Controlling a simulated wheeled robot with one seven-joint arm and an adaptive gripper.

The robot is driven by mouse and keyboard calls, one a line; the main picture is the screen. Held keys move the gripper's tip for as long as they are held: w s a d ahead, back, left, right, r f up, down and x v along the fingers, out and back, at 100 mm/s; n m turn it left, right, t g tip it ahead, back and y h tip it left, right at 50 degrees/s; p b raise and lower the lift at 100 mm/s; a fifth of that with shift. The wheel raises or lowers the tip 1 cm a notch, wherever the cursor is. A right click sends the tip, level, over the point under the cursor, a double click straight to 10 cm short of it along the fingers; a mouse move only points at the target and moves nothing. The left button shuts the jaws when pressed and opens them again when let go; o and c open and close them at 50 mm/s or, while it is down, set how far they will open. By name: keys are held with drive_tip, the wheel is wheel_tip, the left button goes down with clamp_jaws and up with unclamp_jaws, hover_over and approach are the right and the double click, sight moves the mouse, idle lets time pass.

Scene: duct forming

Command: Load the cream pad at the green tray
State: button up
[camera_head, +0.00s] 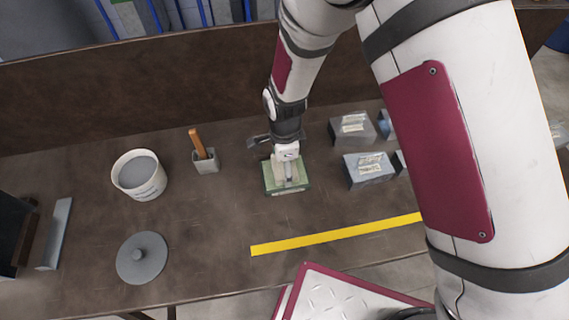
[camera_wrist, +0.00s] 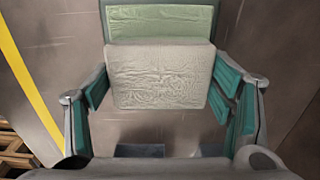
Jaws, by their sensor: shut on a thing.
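The green tray (camera_head: 300,186) sits on the brown bench below my gripper (camera_head: 288,172) in the head view. In the wrist view, the cream pad (camera_wrist: 158,75) is a pale, wrinkled slab between the teal finger pads of my gripper (camera_wrist: 160,94). My gripper is shut on the pad. The green tray (camera_wrist: 160,24) shows beyond the pad's far edge, and the pad hides part of it. I cannot tell whether the pad touches the tray. In the head view, my gripper largely hides the pad.
A white bucket (camera_head: 139,176) and a small grey holder with an orange handle (camera_head: 205,160) stand left. A grey lid (camera_head: 142,258) lies in front. Labelled grey blocks (camera_head: 368,169) stand right. A yellow strip (camera_head: 335,236) crosses the clear bench front.

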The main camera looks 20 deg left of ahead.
drive_tip(key=shift+r+p, duration=1.85)
drive_tip(key=shift+r, duration=1.65)
